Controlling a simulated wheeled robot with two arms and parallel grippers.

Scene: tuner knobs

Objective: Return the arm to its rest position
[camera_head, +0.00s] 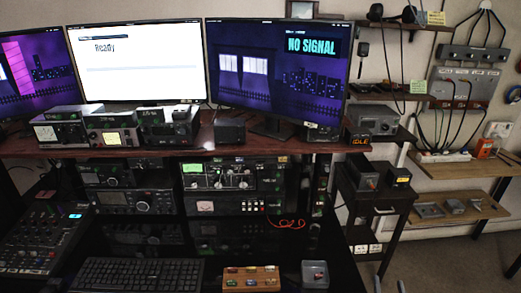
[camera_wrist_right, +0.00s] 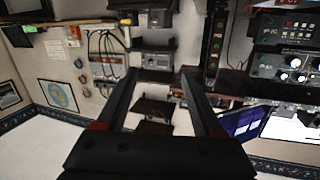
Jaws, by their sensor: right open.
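My right gripper (camera_head: 388,284) shows only as two slim fingertips at the bottom edge of the head view, right of the desk. In the right wrist view, the right gripper (camera_wrist_right: 160,76) has its two dark fingers wide apart with nothing held between them. The tuner unit with several knobs (camera_head: 218,175) sits in the rack under the wooden shelf, with a lit green display. The gripper is apart from it, to its lower right. Radio units with knobs also show at the right of the wrist view (camera_wrist_right: 292,70), appearing upside down. My left gripper is not in view.
A black side stand (camera_head: 378,200) and wooden wall shelves (camera_head: 455,215) stand at the right. Floor between them looks clear.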

